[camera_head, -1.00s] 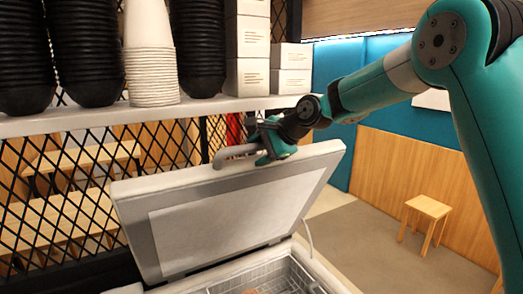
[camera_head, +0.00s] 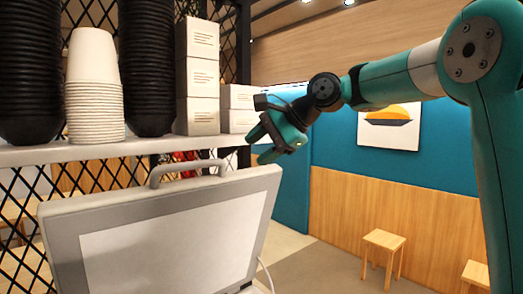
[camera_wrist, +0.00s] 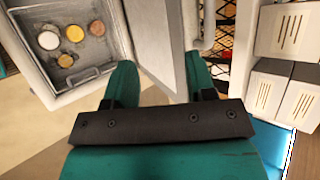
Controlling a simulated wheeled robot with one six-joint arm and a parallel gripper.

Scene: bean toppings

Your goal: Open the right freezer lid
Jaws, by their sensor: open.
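The freezer lid (camera_head: 165,235) stands raised and steeply tilted in the head view, its inner panel facing me. Its grey handle (camera_head: 187,169) runs along the top edge. My gripper (camera_head: 277,138) is to the right of the handle, apart from it and a little above the lid's top corner. In the wrist view my gripper (camera_wrist: 158,75) has its two teal fingers spread with nothing held. The lid (camera_wrist: 158,35) shows beyond and between the fingers. The handle (camera_wrist: 204,22) is beside the lid. The open freezer (camera_wrist: 72,40) holds several round items in its basket.
A shelf (camera_head: 110,150) behind the lid bears stacked black bowls (camera_head: 147,70), white cups (camera_head: 94,90) and white boxes (camera_head: 198,75). A black lattice stands behind. Wooden stools (camera_head: 383,252) and open floor are at the right.

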